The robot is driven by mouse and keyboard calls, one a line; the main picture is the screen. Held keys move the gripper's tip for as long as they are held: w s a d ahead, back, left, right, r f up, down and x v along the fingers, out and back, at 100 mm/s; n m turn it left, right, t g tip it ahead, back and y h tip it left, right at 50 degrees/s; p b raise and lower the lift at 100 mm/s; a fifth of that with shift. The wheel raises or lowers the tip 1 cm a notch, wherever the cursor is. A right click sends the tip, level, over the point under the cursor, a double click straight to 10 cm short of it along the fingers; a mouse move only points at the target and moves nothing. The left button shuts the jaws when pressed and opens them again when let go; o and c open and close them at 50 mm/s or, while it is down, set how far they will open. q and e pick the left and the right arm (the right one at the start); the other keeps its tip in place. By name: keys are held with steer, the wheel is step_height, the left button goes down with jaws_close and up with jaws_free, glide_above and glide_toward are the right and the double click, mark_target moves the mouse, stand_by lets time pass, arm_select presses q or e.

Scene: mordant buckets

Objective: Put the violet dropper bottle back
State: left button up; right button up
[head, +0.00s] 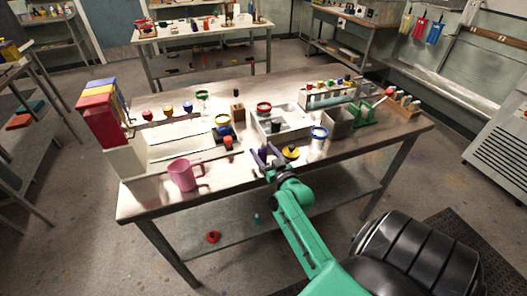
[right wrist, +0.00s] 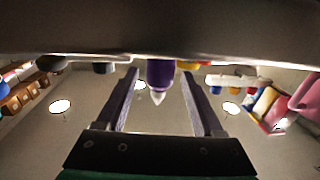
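The violet dropper bottle (right wrist: 160,76) stands near the table's front edge. The right wrist view looks upside down, so its pale nozzle points down in the picture. My right gripper (right wrist: 162,100) has its two fingers spread, one on each side of the bottle, with a visible gap to each. In the head view my right gripper (head: 266,156) is low at the front of the table, between the pink mug and the yellow-topped item, and mostly hides the bottle. My left gripper is not in view.
A pink mug (head: 183,174) stands to the left. A yellow-topped item (head: 291,152) and a blue-rimmed jar (head: 319,133) are close on the right. A pale divided tray (head: 270,130) lies behind. A rack (head: 328,98) with coloured tops stands at the back right.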

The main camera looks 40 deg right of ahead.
steer(key=b+v, duration=0.2)
steer(key=v, duration=0.9)
steer(key=s+a+f+n+g+y, duration=0.1)
steer(key=s+a+f+g, duration=0.15)
steer(key=f, duration=0.75)
steer(key=s+a+f+g+y, duration=0.2)
steer(key=a+f+g, duration=0.15)
steer(key=f, duration=0.65)
steer(key=s+a+f+n+g+y, duration=0.1)
steer(key=s+a+f+g, duration=0.15)
steer(key=f, duration=0.75)
steer(key=s+a+f+n+g, duration=0.1)
steer(key=s+f+g, duration=0.3)
steer(key=s+f, duration=0.4)
steer(key=s+a+f+n+g, duration=0.1)
steer(key=s+f+g, duration=0.3)
steer(key=s+f, duration=0.5)
steer(key=s+n, duration=0.1)
steer(key=s, duration=0.4)
steer(key=shift+a, duration=0.1)
